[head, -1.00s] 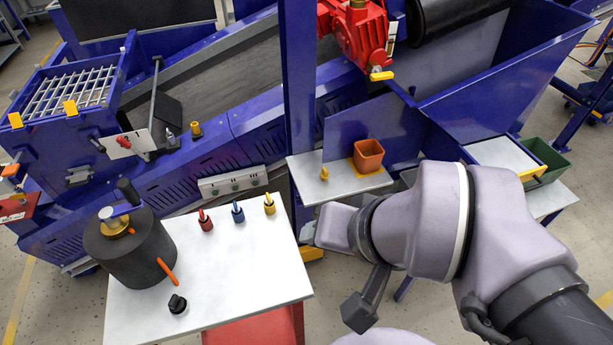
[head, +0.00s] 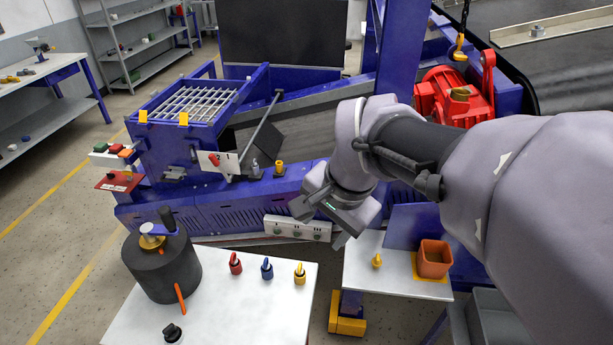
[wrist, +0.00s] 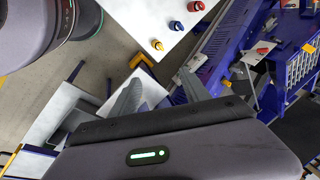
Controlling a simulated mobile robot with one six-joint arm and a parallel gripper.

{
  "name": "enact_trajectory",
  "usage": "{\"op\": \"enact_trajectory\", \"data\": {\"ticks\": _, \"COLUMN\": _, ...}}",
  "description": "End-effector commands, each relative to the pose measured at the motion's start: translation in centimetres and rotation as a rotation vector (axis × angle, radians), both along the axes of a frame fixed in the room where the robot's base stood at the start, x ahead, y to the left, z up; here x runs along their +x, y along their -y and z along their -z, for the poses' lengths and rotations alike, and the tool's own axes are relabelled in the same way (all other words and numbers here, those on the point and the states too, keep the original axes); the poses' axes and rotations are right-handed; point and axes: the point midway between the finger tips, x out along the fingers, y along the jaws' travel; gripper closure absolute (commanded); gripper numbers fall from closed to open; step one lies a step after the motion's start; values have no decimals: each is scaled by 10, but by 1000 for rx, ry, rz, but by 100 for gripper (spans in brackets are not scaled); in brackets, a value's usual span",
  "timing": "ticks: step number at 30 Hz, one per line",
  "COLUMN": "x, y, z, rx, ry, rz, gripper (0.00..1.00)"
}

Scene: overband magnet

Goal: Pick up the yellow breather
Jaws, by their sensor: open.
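Three small knobbed pieces stand in a row on the white table (head: 235,315): red (head: 235,264), blue (head: 267,268) and yellow (head: 300,273). The yellow piece, likely the breather, also shows in the wrist view (wrist: 157,45), beyond my fingers. Other small yellow pieces stand on the side shelf (head: 377,261) and on the blue machine (head: 279,168), so I cannot be sure which is the breather. My gripper (wrist: 160,92) is open and empty, its two fingers apart. In the head view it hangs above and behind the row, clear of the table.
A dark cylinder (head: 160,268) with an orange rod and a black knob (head: 172,333) are on the white table. An orange cup (head: 434,259) stands on the side shelf. The blue machine (head: 205,210) fills the space behind. A gap separates table and shelf.

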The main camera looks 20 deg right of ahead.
Motion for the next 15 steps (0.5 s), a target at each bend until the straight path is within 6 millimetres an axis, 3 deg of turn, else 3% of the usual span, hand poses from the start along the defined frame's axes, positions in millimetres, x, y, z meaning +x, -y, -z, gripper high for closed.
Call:
{"op": "enact_trajectory", "data": {"ticks": 5, "x": 38, "y": 55, "z": 18, "rx": 51, "ry": -99, "rz": 285, "gripper": 45}}
{"op": "enact_trajectory", "data": {"ticks": 8, "x": 59, "y": 96, "z": 40, "rx": 83, "ry": -162, "rz": 488, "gripper": 45}}
{"op": "enact_trajectory", "data": {"ticks": 12, "x": 76, "y": 163, "z": 88, "rx": 123, "ry": -255, "rz": 807, "gripper": 45}}
{"op": "enact_trajectory", "data": {"ticks": 15, "x": 78, "y": 198, "z": 120, "rx": 139, "ry": -298, "rz": 975, "gripper": 45}}
